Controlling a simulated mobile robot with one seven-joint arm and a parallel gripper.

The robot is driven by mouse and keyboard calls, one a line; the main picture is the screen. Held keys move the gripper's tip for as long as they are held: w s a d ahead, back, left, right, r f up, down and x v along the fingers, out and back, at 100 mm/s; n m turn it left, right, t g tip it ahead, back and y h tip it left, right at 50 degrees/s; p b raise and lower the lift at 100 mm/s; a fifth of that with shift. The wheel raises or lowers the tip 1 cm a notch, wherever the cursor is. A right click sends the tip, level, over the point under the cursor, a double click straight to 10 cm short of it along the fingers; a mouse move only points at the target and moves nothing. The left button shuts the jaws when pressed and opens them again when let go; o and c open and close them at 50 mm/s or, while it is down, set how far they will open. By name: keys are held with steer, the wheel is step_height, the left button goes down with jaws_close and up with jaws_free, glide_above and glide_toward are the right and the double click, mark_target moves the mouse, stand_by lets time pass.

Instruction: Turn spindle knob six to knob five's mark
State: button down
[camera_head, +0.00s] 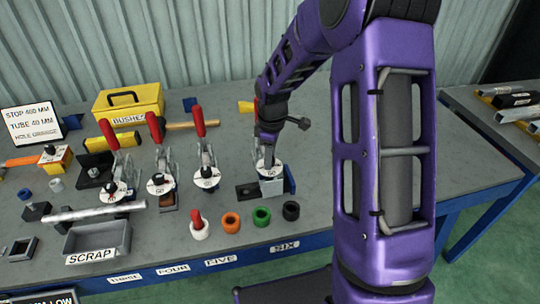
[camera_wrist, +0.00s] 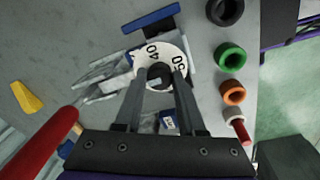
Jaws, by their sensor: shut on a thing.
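Spindle knob six is a white numbered dial with a black grip at its centre; in the head view this dial (camera_head: 270,171) stands at the right end of the row. In the wrist view the dial (camera_wrist: 172,48) shows 40 at upper left and 50 at right. My gripper (camera_wrist: 159,77) is shut on the black grip, one finger on each side, and it also shows in the head view (camera_head: 267,160), pointing down. Knob five (camera_head: 206,177) is a similar white dial to the left; its setting is too small to read.
Red-handled clamps (camera_head: 197,120) stand just left of my gripper. Orange (camera_head: 231,220), green (camera_head: 261,216) and black (camera_head: 291,211) rings lie in front, beside a white ring with a red piece (camera_head: 199,226). A scrap tray (camera_head: 97,242) is at front left.

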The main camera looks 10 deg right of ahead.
stand_by(0.3)
steer(key=c, duration=0.5)
jaws_free()
step_height(320, 180, up, 17)
steer(key=s, duration=0.1)
steer(key=shift+s+r, duration=0.2)
steer(key=shift+s, duration=0.05)
steer(key=shift+d, duration=0.1)
